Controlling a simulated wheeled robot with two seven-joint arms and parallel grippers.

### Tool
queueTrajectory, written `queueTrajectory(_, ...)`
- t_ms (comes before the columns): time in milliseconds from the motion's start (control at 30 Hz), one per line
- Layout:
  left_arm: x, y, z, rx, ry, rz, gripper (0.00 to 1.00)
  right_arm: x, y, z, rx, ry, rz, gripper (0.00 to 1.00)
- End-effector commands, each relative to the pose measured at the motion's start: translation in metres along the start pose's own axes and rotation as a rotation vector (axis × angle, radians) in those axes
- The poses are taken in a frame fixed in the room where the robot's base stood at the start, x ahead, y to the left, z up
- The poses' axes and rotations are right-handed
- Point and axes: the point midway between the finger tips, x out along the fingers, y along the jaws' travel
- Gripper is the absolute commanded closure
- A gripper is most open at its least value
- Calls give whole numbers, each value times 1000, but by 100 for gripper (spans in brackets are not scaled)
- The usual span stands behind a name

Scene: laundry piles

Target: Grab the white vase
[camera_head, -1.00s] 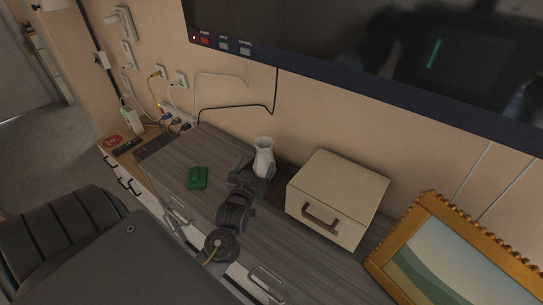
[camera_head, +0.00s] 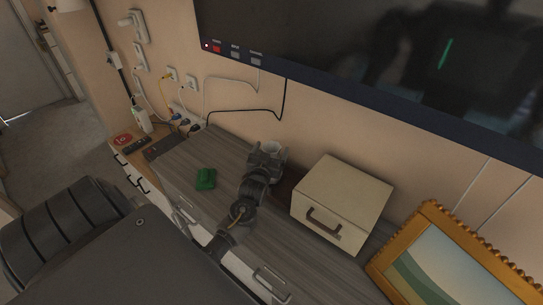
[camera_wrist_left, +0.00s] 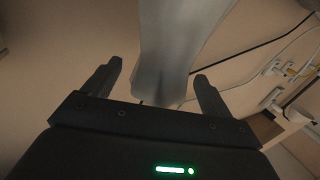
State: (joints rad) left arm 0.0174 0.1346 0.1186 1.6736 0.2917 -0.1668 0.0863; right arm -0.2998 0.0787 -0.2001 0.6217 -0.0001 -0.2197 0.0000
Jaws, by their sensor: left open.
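The white vase (camera_head: 273,148) stands on the grey wood-grain cabinet top near the wall. In the head view only its upper rim shows, as my left gripper (camera_head: 266,155) covers the rest. In the left wrist view the vase (camera_wrist_left: 173,50) is between the two open fingers of my left gripper (camera_wrist_left: 156,85), with a visible gap on each side. My right gripper is in neither view.
A cream box with a dark handle (camera_head: 343,200) stands close to the right of the vase. A green object (camera_head: 205,179) lies to the left. A gold picture frame (camera_head: 415,232) is at the far right. A television (camera_head: 400,60) hangs above.

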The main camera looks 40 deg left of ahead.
Motion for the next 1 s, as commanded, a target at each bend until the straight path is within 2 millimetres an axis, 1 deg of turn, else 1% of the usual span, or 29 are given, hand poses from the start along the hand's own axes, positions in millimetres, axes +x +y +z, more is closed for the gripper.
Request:
queueTrajectory(33, 5, 0, 0, 1, -2, 0, 15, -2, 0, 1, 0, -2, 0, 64)
queueTrajectory(100, 9, 0, 0, 0, -2, 0, 15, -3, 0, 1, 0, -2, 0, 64)
queueTrajectory(333, 10, 0, 1, -1, -1, 0, 15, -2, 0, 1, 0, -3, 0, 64)
queueTrajectory(367, 10, 0, 1, -1, -1, 0, 18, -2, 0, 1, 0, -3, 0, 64)
queueTrajectory(900, 10, 0, 1, -1, -1, -1, 89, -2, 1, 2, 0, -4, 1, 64)
queueTrajectory(1000, 10, 0, 0, -1, 1, -1, 90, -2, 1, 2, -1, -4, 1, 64)
